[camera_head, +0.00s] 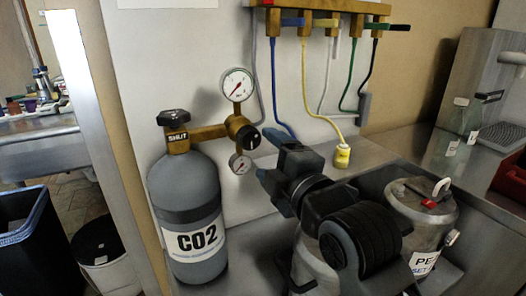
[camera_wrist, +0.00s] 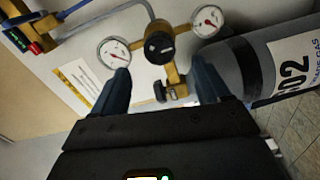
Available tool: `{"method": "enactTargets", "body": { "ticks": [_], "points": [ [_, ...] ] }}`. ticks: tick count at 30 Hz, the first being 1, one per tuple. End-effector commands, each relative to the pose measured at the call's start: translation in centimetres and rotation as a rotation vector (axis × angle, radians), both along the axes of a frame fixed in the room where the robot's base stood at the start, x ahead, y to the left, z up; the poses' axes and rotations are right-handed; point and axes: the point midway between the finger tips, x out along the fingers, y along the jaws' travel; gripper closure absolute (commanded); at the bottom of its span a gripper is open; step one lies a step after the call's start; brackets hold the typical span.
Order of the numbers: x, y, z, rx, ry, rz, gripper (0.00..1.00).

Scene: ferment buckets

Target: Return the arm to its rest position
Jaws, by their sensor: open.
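My gripper (camera_head: 268,160) is held up in front of the wall, just right of the gas regulator (camera_head: 238,126) in the head view. In the wrist view its two fingers stand wide apart with nothing between them, so my gripper (camera_wrist: 161,82) is open and empty. The regulator with its black knob (camera_wrist: 158,47) and two gauges shows beyond the fingers, and no contact can be seen. My dark arm reaches in from the bottom of the head view and hides part of the counter and of a metal vessel behind it.
A grey CO2 cylinder (camera_head: 187,200) with a black valve knob marked SHUT (camera_head: 174,118) stands left of my arm. A steel keg (camera_head: 424,215) stands close on the right. Coloured hoses hang from a manifold (camera_head: 318,8), one with a yellow connector (camera_head: 342,157).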

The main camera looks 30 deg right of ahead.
Motion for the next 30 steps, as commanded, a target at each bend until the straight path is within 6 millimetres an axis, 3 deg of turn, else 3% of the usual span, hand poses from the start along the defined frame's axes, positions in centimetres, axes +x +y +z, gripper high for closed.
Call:
{"method": "enactTargets", "body": {
  "ticks": [18, 23, 30],
  "points": [
    [-0.5, 0.1, -0.4, 0.014, 0.003, -0.001, 0.24],
    [-2.6, 0.5, -3.1, 0.126, 0.025, -0.002, 0.24],
    [-8.6, 1.5, -8.9, 0.411, 0.067, -0.022, 0.24]
  ]
}}
